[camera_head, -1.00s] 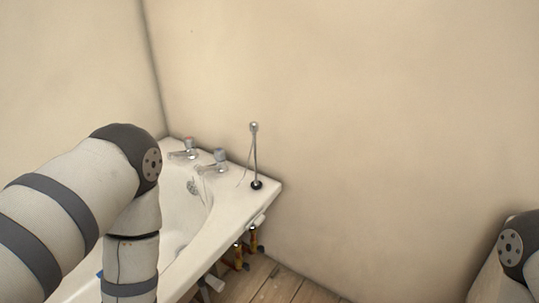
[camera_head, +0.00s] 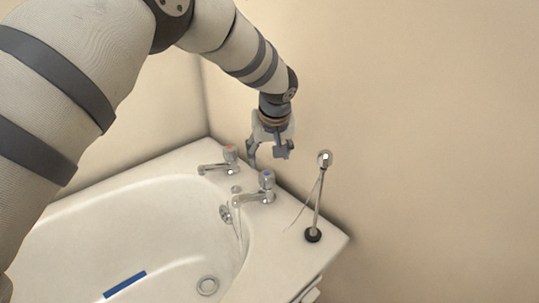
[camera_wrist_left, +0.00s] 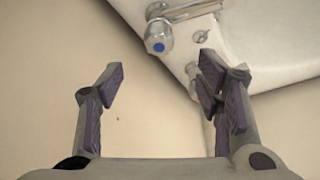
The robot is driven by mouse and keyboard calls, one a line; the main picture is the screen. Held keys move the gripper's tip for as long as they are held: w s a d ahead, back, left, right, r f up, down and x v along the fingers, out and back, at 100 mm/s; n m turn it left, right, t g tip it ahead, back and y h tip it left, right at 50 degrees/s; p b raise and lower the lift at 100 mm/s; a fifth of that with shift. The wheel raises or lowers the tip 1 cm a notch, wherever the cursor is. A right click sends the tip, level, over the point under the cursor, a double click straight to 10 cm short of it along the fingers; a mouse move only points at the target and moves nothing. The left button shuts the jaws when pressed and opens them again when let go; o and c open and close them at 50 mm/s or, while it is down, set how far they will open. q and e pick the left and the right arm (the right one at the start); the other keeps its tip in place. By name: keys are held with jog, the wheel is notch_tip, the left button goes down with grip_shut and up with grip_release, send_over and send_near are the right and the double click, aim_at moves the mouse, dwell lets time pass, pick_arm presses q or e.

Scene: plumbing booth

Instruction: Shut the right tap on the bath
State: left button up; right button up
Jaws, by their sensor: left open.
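The right tap (camera_head: 267,180) on the bath (camera_head: 140,195) has a chrome handle with a blue mark and a spout pointing left. A thin pale streak hangs below its spout, perhaps water. In the left wrist view the blue-marked handle (camera_wrist_left: 158,38) is at the top, beyond the fingers. My left gripper (camera_head: 267,155) is open and empty, above and behind the right tap near the back wall, apart from it. The left wrist view also shows its spread fingers (camera_wrist_left: 165,85). My right gripper is out of view.
The red-marked left tap (camera_head: 229,155) stands close beside the gripper. A slim chrome upright with a round head (camera_head: 325,158) rises from the bath's right corner. The wall (camera_head: 430,130) is close behind. Space above the basin is free.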

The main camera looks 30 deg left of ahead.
aim_at(267, 174)
pick_arm(q)
jog(key=b+x, duration=0.2)
jog(key=x, duration=0.9)
jog(key=shift+w, duration=0.2)
jog(key=shift+w+a+f, duration=0.15)
jog(key=shift+f, duration=0.15)
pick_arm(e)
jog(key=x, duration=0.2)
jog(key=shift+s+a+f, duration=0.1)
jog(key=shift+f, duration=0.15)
pick_arm(q)
jog(key=shift+r, duration=0.1)
jog(key=c, duration=1.2)
